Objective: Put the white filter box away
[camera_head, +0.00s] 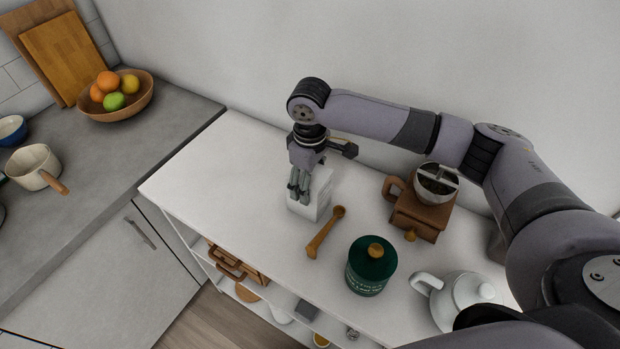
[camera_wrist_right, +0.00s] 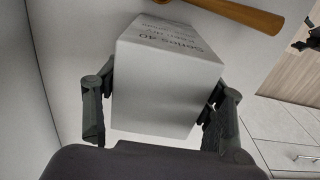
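The white filter box (camera_head: 323,193) is upright at the white rack's top (camera_head: 235,185), near the back wall. I cannot tell whether its base touches the surface. My right gripper (camera_head: 300,192) reaches down over it and covers part of it. In the right wrist view the box (camera_wrist_right: 165,85) fills the space between the fingers of the right gripper (camera_wrist_right: 160,95), with a pad against each side. Grey print reading "Series 40" shows on one face. My left gripper is in neither view.
A wooden scoop (camera_head: 325,232), a green canister (camera_head: 371,268), a coffee grinder (camera_head: 420,212) and a white teapot (camera_head: 462,298) stand or lie right of the box. The rack top left of it is clear. Lower shelves hold wooden items (camera_head: 235,262). A grey counter (camera_head: 90,165) adjoins at left.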

